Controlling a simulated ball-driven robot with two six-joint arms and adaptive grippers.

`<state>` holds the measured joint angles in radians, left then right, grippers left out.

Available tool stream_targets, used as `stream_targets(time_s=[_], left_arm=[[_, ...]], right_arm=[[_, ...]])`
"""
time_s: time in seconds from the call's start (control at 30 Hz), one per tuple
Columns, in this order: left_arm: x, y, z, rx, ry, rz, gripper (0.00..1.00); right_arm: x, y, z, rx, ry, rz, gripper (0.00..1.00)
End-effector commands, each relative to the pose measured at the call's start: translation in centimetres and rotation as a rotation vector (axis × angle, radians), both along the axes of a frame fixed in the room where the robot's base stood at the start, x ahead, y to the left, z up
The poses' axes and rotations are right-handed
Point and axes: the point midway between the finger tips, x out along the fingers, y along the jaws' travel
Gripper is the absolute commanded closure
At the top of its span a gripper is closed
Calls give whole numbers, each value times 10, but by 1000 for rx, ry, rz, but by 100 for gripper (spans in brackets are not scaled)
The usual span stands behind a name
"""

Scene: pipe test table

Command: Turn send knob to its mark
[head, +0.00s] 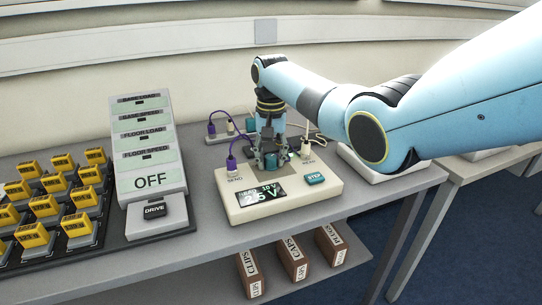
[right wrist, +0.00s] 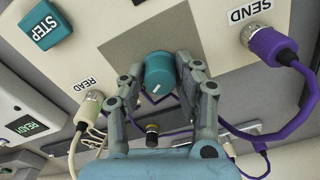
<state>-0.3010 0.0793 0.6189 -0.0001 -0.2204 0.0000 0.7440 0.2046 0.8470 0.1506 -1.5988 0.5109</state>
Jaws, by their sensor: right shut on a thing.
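The teal send knob (right wrist: 160,76) stands on the cream test box (head: 330,189), on a grey square patch. A white pointer line shows on its face in the right wrist view. My right gripper (head: 269,160) reaches down over the box; in the right wrist view its two fingers (right wrist: 160,80) are shut on the knob, one on each side. In the head view the gripper mostly covers the knob. I cannot make out a target mark around it. My left gripper is out of view.
A purple plug (right wrist: 268,42) sits at SEND and a white plug (right wrist: 90,105) at READ; their cables run close to the gripper. A teal STEP button (head: 315,178) is on the box. A sloped OFF panel (head: 151,181) and several yellow blocks stand at the left.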

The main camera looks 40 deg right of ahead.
Motion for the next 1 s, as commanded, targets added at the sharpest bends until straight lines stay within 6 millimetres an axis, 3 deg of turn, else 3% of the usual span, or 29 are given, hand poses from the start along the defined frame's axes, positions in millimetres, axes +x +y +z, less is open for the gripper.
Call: stream_targets(time_s=[0.5, 1.0], left_arm=[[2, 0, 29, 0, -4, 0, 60], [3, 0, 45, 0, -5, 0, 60]], right_arm=[[1, 0, 3, 0, -2, 403, 100], [2, 1, 2, -2, -3, 877, 100]])
